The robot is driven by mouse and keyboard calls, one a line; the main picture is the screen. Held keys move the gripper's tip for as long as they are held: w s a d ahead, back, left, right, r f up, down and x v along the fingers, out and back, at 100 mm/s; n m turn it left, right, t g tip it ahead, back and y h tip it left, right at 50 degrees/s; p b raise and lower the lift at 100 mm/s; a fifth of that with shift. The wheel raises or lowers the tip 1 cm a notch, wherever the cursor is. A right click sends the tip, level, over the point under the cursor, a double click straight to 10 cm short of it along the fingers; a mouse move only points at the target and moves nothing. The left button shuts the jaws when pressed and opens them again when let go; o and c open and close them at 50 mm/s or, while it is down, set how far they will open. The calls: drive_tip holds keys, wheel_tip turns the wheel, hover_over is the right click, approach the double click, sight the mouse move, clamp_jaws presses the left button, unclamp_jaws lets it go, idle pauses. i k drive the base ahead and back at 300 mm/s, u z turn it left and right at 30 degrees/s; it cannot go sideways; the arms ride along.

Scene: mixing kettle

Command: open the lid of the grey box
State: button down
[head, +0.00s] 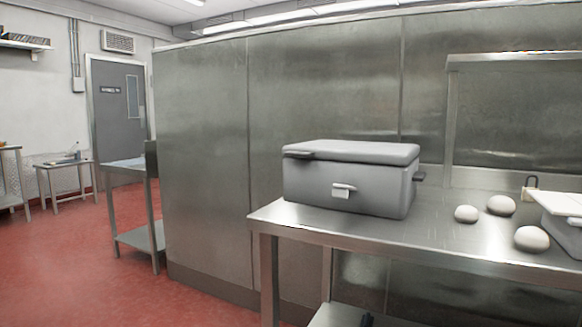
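The grey box (320,193) stands near the left end of a steel table in the head view. Its lid (352,152) lies flat on top and looks shut. A dark tab (298,155) sticks out at the lid's left front edge. A small white latch or handle (343,190) is on the front face, and a dark handle (419,176) is on the right side. The inside of the box is hidden. My gripper is not in view.
The steel table (450,235) holds several pale round lumps (501,205) right of the box and a white container (560,215) at the right edge. A tall steel wall (205,160) stands behind. Red floor (70,260) is free at left, near a side table (140,238).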

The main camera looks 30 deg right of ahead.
sight(394, 155)
drive_tip(key=z, duration=0.3)
drive_tip(key=k, duration=0.35)
drive_tip(key=z, duration=0.5)
